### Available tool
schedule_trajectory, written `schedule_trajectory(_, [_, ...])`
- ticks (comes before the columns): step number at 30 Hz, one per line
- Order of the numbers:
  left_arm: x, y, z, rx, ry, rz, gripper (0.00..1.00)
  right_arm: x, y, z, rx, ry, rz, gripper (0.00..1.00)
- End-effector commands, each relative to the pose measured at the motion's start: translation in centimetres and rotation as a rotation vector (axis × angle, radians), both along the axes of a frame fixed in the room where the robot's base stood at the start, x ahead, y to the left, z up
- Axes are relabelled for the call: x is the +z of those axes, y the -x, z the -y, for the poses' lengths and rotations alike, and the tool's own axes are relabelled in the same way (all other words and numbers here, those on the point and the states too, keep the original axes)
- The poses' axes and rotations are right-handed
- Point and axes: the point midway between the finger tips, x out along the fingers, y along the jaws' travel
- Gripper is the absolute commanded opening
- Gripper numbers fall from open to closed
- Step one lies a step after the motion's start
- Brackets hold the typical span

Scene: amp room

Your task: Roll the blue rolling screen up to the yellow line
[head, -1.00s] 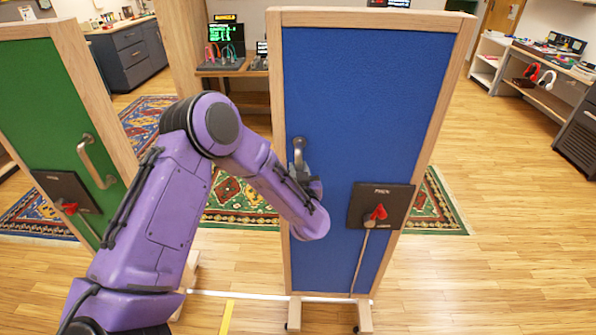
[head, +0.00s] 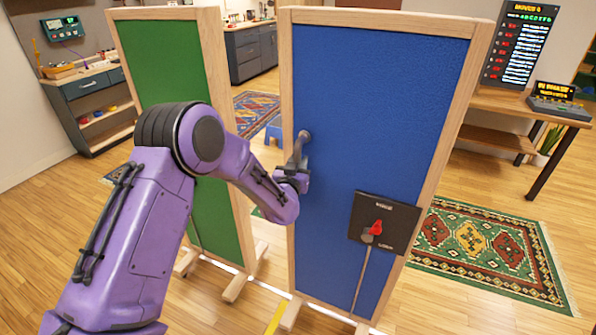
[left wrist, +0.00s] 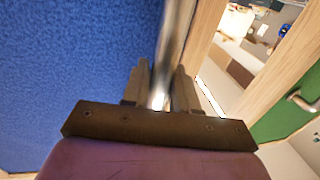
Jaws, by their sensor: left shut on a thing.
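The blue rolling screen (head: 375,130), a blue panel in a light wood frame, stands upright in the middle of the head view. It carries a dark plate with a red knob (head: 377,228) at its lower right. My left gripper (head: 298,172) is shut on the screen's metal handle (head: 304,143) near its left edge. In the left wrist view, the fingers (left wrist: 163,90) close around the metal bar (left wrist: 176,40) beside the blue panel (left wrist: 85,50). A short yellow line (head: 277,318) shows on the floor at the bottom, left of the screen's foot. My right gripper is not in view.
A green screen (head: 200,185) stands close on the left, behind my left arm. A patterned rug (head: 480,245) lies on the right. A wooden desk (head: 515,105) with a console stands at the back right. Open wood floor (head: 500,310) is at the lower right.

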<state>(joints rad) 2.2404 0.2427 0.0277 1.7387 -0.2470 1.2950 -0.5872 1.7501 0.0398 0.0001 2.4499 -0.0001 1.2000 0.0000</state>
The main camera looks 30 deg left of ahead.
Motion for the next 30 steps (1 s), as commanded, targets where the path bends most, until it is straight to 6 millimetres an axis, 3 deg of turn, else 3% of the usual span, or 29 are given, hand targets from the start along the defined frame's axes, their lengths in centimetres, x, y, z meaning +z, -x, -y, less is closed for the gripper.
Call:
schedule_trajectory(6, [0.3,-0.3,-1.3,-0.010,0.000,0.007,0.00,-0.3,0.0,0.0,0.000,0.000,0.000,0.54])
schedule_trajectory(19, [0.4,-0.3,-2.0,-0.006,-0.001,0.008,0.00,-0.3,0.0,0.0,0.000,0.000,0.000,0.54])
schedule_trajectory(20, [0.4,-0.3,-2.0,-0.005,-0.002,0.009,0.34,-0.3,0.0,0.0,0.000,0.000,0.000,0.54])
schedule_trajectory(21, [0.4,-0.2,-2.0,-0.005,-0.001,0.008,0.46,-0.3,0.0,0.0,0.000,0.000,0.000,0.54])
schedule_trajectory(30, [0.2,-0.2,-1.6,-0.011,0.000,0.004,0.46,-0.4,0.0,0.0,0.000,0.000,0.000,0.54])
